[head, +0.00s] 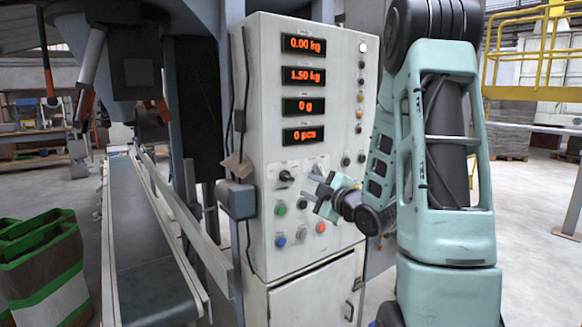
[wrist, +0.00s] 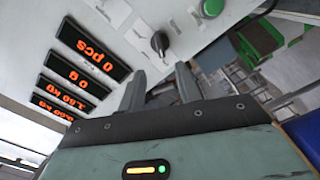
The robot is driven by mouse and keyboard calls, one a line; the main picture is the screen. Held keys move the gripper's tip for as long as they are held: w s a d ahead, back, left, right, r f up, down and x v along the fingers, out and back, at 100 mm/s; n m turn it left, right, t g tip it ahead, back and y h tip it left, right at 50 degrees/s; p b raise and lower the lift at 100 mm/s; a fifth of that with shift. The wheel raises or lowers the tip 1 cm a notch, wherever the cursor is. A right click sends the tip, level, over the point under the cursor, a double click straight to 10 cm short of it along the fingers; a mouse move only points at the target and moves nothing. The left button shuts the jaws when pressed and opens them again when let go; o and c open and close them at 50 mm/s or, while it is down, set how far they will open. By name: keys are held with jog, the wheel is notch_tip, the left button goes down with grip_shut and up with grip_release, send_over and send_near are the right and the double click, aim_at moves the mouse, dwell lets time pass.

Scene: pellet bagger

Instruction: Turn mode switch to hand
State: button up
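A black rotary knob (head: 286,176) sits on the front of the light grey control cabinet (head: 262,110), below the red displays. It looks like the mode switch, but its label is too small to read. A black knob also shows in the wrist view (wrist: 160,42), just beyond the fingertips. My gripper (head: 314,184) is in front of the panel, right of the knob in the head view. In the wrist view my gripper (wrist: 161,72) has its two fingers apart with nothing between them. The fingers do not appear to touch the knob. Part of the panel behind my gripper is hidden.
Below the knob are a green button (head: 281,209), a blue button (head: 280,241) and a red button (head: 320,227). A grey box (head: 238,200) juts from the cabinet's left edge.

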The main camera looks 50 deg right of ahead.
aim_at(289, 178)
jog(key=p+x, duration=0.2)
jog(key=x, duration=0.7)
jog(key=shift+w, duration=0.4)
grip_shut()
